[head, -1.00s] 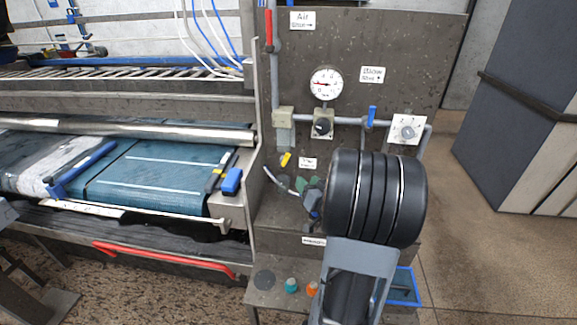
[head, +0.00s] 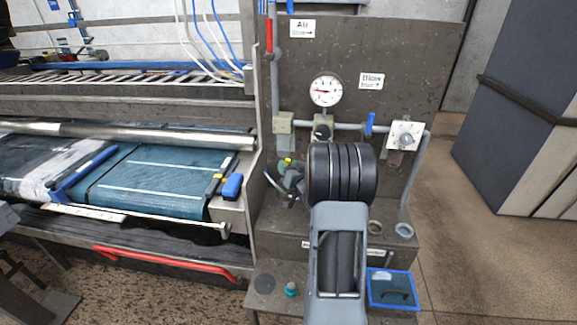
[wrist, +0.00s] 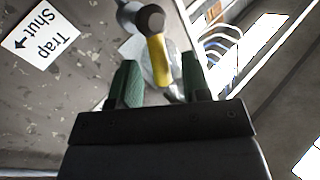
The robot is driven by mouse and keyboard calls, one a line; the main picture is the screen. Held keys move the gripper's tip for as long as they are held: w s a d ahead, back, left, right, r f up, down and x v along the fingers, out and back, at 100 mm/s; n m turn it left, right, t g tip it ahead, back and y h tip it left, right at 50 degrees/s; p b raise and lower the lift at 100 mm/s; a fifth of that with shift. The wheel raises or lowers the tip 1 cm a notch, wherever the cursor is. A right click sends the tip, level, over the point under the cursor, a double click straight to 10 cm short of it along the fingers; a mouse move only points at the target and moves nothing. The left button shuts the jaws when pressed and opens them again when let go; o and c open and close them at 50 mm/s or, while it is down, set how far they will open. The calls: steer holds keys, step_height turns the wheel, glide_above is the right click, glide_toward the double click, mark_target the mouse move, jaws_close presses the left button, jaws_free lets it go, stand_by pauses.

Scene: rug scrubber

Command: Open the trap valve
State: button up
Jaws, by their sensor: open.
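The trap valve's yellow handle (wrist: 158,62), with a dark rounded end, shows in the wrist view between the green fingers of my gripper (wrist: 160,80). There is a gap on each side, and I cannot tell whether either finger touches it. The "Trap Shut" label (wrist: 47,35), with an arrow, is on the panel at the left. In the head view, only a small bit of the yellow handle (head: 288,161) shows at my gripper (head: 285,168). My arm hides the panel just to the right. My gripper is open.
A gauge (head: 325,91), a blue-handled valve (head: 370,122) and a white-plated dial (head: 405,136) are on the panel above. The belt machine (head: 150,178) stands at the left, with a blue-handled tool (head: 232,186) near its edge. A blue tray (head: 393,289) sits low at the right.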

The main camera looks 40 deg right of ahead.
steer(key=shift+w, duration=0.2)
steer(key=shift+c, duration=0.4)
jaws_close()
steer(key=shift+w+a+r+n+g, duration=0.2)
steer(key=shift+n+g, duration=0.2)
steer(key=shift+n, duration=0.2)
steer(key=shift+o, duration=0.4)
jaws_free()
steer(key=s+a+b, duration=0.1)
steer(key=s+a, duration=0.1)
steer(key=s, duration=1.1)
steer(key=shift+s+r, duration=0.35)
steer(key=shift+r, duration=0.1)
